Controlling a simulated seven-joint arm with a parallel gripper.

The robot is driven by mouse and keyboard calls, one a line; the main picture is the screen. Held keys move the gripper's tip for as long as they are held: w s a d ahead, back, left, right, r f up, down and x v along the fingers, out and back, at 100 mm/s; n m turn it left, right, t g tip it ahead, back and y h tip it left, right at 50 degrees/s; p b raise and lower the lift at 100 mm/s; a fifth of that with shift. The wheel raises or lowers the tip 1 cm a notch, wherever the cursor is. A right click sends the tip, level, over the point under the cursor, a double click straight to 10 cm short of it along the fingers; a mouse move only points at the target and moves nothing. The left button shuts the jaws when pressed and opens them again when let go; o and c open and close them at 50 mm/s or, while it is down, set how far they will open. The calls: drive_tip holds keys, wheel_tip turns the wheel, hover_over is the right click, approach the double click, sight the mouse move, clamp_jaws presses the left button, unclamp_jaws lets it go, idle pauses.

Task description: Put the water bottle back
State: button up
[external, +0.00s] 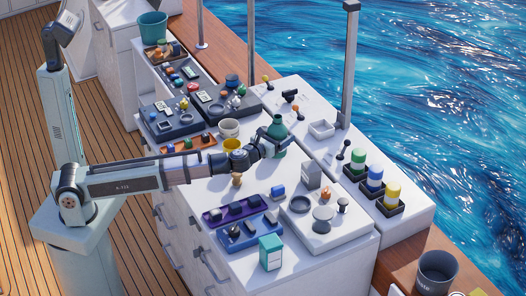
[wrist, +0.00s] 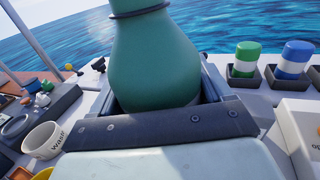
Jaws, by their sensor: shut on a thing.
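The green water bottle (external: 277,128) is in my gripper (external: 273,141), above the middle of the white counter near its sea-side edge. The bottle looks roughly upright in the external view. In the wrist view the bottle (wrist: 153,60) fills the upper middle, and the jaws (wrist: 160,110) close around its wide lower body. Its cap lies beyond the top of that picture. The bottle's underside is hidden, so I cannot tell whether it touches the counter.
Striped green, blue and yellow canisters (external: 375,180) stand in dark holders at right. A white mug (external: 229,128) and yellow cup (external: 232,146) are left. A metal post (external: 348,65) rises at the back.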

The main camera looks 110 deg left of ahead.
drive_tip(key=shift+w+m+t, duration=0.3)
drive_tip(key=shift+t, duration=0.1)
drive_tip(key=shift+d+f, duration=0.1)
drive_tip(key=shift+f, duration=4.85)
drive_tip(key=shift+f, duration=0.1)
drive_tip(key=o, duration=1.2)
